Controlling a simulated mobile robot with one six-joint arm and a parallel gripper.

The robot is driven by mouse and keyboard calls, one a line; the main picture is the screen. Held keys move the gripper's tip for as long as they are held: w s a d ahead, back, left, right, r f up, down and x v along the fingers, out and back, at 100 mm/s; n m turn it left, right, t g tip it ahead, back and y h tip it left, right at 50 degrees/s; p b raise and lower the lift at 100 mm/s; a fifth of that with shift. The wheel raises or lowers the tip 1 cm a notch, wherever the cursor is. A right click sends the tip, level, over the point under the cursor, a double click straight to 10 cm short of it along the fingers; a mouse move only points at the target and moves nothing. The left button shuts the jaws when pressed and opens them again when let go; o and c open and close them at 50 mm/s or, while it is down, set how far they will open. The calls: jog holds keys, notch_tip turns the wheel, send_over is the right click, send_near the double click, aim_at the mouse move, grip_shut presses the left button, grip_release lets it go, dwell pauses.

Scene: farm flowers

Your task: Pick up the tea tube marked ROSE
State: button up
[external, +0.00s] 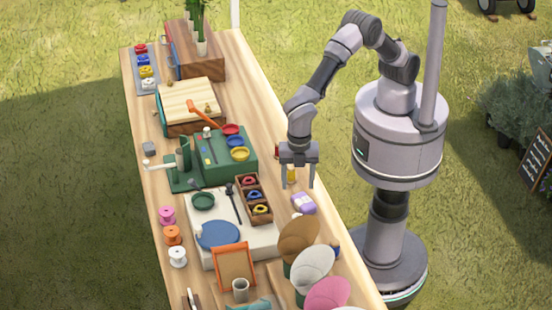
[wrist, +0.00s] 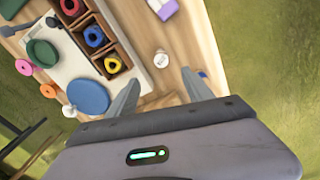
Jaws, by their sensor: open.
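My gripper (external: 300,184) is open, pointing down above the right side of the long table, with nothing seen gripped. Its two fingers also show in the wrist view (wrist: 161,90). I cannot read the word ROSE anywhere, so I cannot tell which thing is the rose tea tube. A small yellow item (external: 291,173) shows by the gripper's left finger in the external view, partly hidden. In the wrist view a small round white-topped item (wrist: 161,58) stands upright on bare wood, ahead of and between the fingertips, apart from them. Its side is barely visible.
A purple and white packet (external: 303,203) lies near the right edge. A wooden box (external: 239,188) of coloured rings is to its left, beside a white board with a blue plate (external: 218,235). Hats (external: 298,240) crowd the near right. A small blue item (wrist: 201,73) sits near the edge.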

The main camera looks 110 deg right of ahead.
aim_at(297, 226)
jog(key=f+b, duration=0.2)
jog(key=f, duration=0.4)
jog(key=f+b, duration=0.2)
jog(key=f, duration=0.4)
jog(key=f+b, duration=0.3)
jog(key=f, duration=0.3)
jog(key=shift+a+f, duration=0.2)
jog(key=shift+a, duration=0.1)
jog(key=shift+r, duration=0.15)
grip_shut()
